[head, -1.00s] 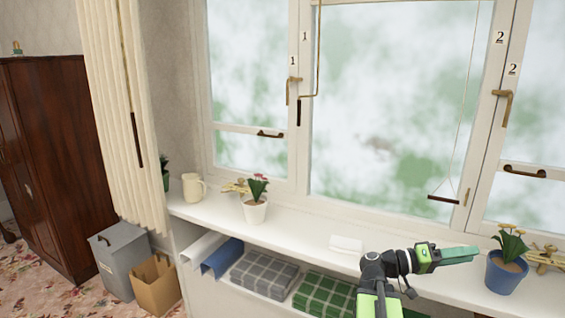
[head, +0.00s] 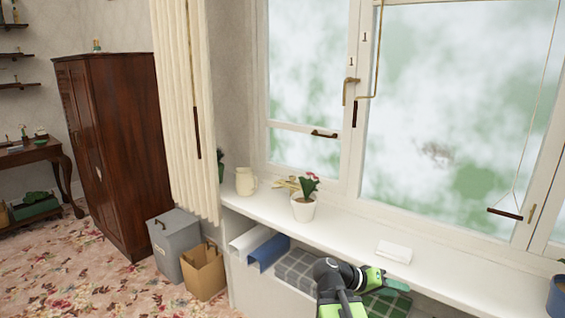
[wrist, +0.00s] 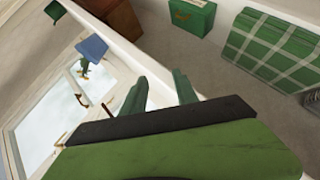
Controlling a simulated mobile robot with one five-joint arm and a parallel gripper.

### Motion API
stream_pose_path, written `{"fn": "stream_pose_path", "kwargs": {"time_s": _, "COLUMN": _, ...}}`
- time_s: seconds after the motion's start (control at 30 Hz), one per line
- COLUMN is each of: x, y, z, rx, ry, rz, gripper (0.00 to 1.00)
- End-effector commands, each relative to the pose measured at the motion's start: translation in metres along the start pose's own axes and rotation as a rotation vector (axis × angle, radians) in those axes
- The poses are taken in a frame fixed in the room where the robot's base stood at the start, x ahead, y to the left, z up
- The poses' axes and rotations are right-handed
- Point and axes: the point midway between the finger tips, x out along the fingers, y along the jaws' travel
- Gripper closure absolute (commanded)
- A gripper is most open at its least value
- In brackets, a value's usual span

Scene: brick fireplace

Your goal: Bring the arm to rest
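My gripper (head: 397,285) is low at the front of the window sill in the head view, in front of the folded green plaid cloth. It points to the right. In the wrist view its two green fingers (wrist: 160,92) stand apart with nothing between them. My arm is bent below the sill's top, and it hides part of the cloths behind it.
The white sill (head: 345,228) holds a cream jug (head: 246,181), a white flowerpot (head: 303,207), a white block (head: 394,251) and a blue pot (head: 556,297). Folded cloths (head: 296,267) lie beneath. A grey bin (head: 177,243) and cardboard box (head: 204,271) stand left, near open floor.

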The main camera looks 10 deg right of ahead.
Motion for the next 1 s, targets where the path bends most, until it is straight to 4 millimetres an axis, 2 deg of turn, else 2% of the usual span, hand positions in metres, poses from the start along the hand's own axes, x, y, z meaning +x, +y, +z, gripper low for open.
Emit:
{"fn": "stream_pose_path", "kwargs": {"time_s": 0.03, "x": -0.022, "y": -0.036, "z": 0.011, "rx": -0.044, "ry": -0.022, "rz": -0.117, "gripper": 0.65}}
{"fn": "stream_pose_path", "kwargs": {"time_s": 0.1, "x": -0.051, "y": -0.081, "z": 0.028, "rx": -0.111, "ry": -0.064, "rz": -0.279, "gripper": 0.65}}
{"fn": "stream_pose_path", "kwargs": {"time_s": 0.2, "x": -0.089, "y": -0.13, "z": 0.053, "rx": -0.198, "ry": -0.118, "rz": -0.48, "gripper": 0.65}}
{"fn": "stream_pose_path", "kwargs": {"time_s": 0.3, "x": -0.124, "y": -0.166, "z": 0.077, "rx": -0.277, "ry": -0.167, "rz": -0.658, "gripper": 0.65}}
{"fn": "stream_pose_path", "kwargs": {"time_s": 0.4, "x": -0.156, "y": -0.191, "z": 0.098, "rx": -0.348, "ry": -0.217, "rz": -0.832, "gripper": 0.65}}
{"fn": "stream_pose_path", "kwargs": {"time_s": 0.53, "x": -0.198, "y": -0.213, "z": 0.119, "rx": -0.439, "ry": -0.257, "rz": -1.051, "gripper": 0.65}}
{"fn": "stream_pose_path", "kwargs": {"time_s": 0.6, "x": -0.214, "y": -0.215, "z": 0.124, "rx": -0.527, "ry": -0.234, "rz": -1.128, "gripper": 0.65}}
{"fn": "stream_pose_path", "kwargs": {"time_s": 0.63, "x": -0.221, "y": -0.199, "z": 0.115, "rx": -0.52, "ry": -0.236, "rz": -1.122, "gripper": 0.65}}
{"fn": "stream_pose_path", "kwargs": {"time_s": 0.87, "x": -0.249, "y": -0.146, "z": 0.086, "rx": -0.514, "ry": -0.237, "rz": -1.117, "gripper": 0.65}}
{"fn": "stream_pose_path", "kwargs": {"time_s": 1.0, "x": -0.269, "y": -0.108, "z": 0.065, "rx": -0.513, "ry": -0.238, "rz": -1.116, "gripper": 0.65}}
